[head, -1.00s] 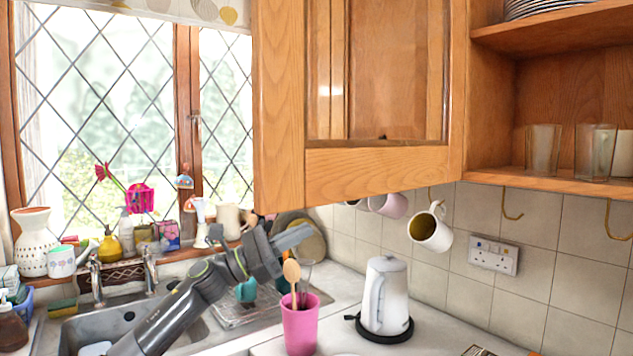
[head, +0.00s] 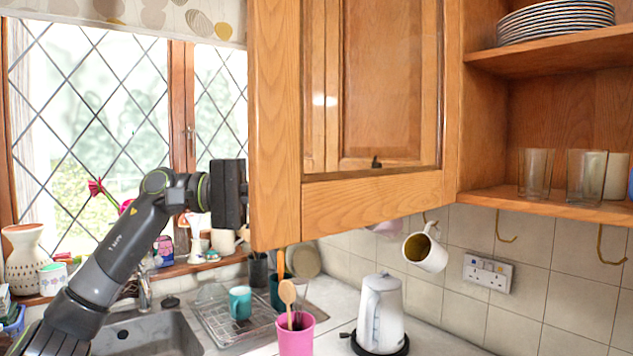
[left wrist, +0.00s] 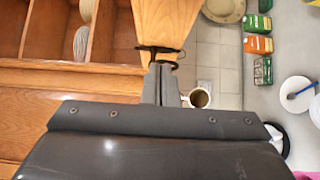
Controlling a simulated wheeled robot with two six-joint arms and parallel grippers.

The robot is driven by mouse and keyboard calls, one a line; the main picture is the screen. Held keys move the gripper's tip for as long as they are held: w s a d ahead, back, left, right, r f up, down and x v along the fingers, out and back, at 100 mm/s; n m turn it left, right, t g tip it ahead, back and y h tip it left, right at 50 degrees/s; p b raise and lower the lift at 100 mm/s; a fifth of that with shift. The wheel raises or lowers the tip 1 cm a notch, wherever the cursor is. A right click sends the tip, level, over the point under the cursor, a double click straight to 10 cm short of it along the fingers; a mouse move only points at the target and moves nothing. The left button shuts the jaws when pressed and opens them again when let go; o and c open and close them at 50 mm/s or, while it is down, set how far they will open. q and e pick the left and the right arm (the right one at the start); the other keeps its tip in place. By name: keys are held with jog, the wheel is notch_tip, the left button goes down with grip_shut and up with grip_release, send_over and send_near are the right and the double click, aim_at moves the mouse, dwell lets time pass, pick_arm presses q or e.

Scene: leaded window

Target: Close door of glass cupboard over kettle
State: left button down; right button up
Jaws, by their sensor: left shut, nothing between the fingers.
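The wooden cupboard door (head: 370,205) stands open in the middle of the head view, left of the open shelves. A small dark knob (head: 376,162) shows on its panel. Plates and glasses (head: 536,172) are exposed in the cupboard. The white kettle (head: 381,315) stands on the counter below. My left gripper (head: 242,195) is raised at the door's left edge, and its fingertips are hidden there. In the left wrist view its fingers (left wrist: 162,72) are shut and empty, close to a wooden piece (left wrist: 166,20) with a black handle; contact is unclear. My right gripper is out of view.
A mug (head: 426,250) hangs on a hook under the cupboard. The pink cup (head: 296,338) with wooden spoons stands left of the kettle. The sink (head: 150,335), dish rack and cluttered windowsill lie at the left.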

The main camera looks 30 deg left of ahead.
aim_at(317, 198)
pick_arm(q)
jog(key=d+p, duration=0.3)
jog(key=d, duration=0.4)
jog(key=shift+w+d+p, duration=0.15)
jog(key=shift+p, duration=0.25)
